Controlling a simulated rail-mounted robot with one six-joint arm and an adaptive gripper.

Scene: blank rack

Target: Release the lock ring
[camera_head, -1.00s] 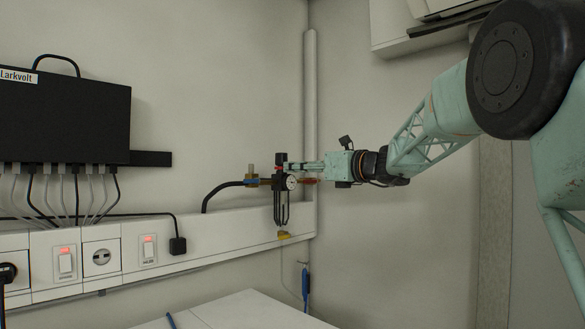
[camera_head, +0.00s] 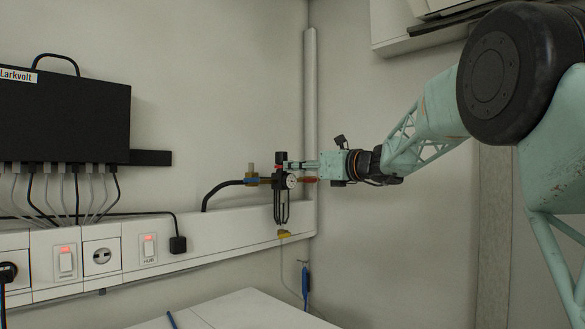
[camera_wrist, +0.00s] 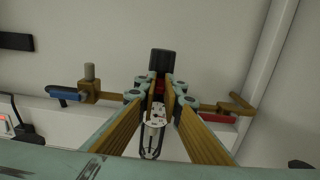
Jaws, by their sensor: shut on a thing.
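A filter regulator hangs on the pipe at the wall, with a black knob (camera_head: 281,157) on top, a round white gauge (camera_head: 291,181) and a caged bowl (camera_head: 281,212) below. The red lock ring (camera_head: 278,167) sits just under the knob. In the wrist view the knob (camera_wrist: 163,64) stands upright beyond the fingertips, and red of the ring (camera_wrist: 160,87) shows between them. My gripper (camera_head: 287,165), reaching in from the right, is shut on the lock ring; its fingertips (camera_wrist: 161,92) hide most of it.
A brass fitting with a blue-handled valve (camera_head: 251,181) is left of the regulator, and a red-handled one (camera_head: 309,179) is close under my gripper. A vertical pipe (camera_head: 310,100) stands behind. A white surface (camera_head: 240,310) lies below.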

